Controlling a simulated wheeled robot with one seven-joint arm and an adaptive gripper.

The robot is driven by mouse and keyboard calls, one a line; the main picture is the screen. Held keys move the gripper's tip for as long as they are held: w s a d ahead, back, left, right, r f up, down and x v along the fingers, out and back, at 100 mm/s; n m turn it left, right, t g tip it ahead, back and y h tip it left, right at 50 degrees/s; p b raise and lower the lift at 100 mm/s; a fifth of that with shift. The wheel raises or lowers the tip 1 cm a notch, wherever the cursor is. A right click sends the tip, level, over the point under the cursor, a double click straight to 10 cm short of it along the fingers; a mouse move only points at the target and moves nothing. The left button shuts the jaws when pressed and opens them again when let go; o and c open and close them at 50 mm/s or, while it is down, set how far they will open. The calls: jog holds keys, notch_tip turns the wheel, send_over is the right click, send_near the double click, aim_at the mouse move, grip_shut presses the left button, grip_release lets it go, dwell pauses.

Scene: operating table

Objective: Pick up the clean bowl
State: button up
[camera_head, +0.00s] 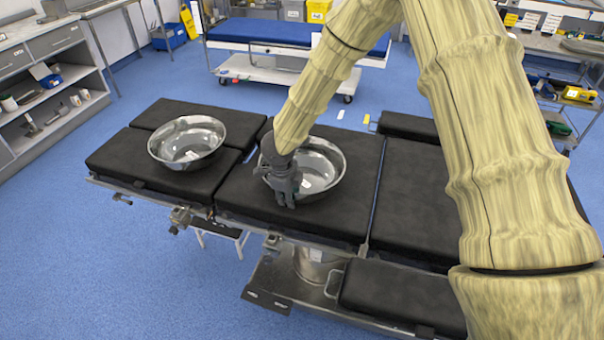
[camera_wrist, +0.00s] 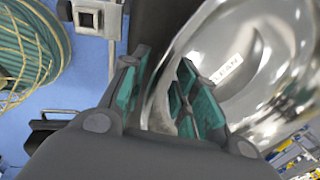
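The clean bowl (camera_head: 328,163) is a shiny metal bowl standing upright on the black operating table. In the wrist view the bowl (camera_wrist: 255,45) carries a white label reading "CLEAN" on its inside. My gripper (camera_head: 285,196) is at the bowl's near left rim, pointing down. In the wrist view my gripper (camera_wrist: 165,90) is open, with green-padded fingers apart. The bowl's wall runs between them: the right finger is on the inside, the left finger outside. A firm hold does not show.
A second metal bowl (camera_head: 187,132) stands on the left table section; its label is unreadable here. The black operating table (camera_head: 410,190) has bare padding to the right. A blue-topped trolley (camera_head: 265,31) stands behind, and shelves (camera_head: 50,85) at the left.

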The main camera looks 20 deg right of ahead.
jog(key=shift+f, duration=0.1)
grip_shut()
dwell(0.4)
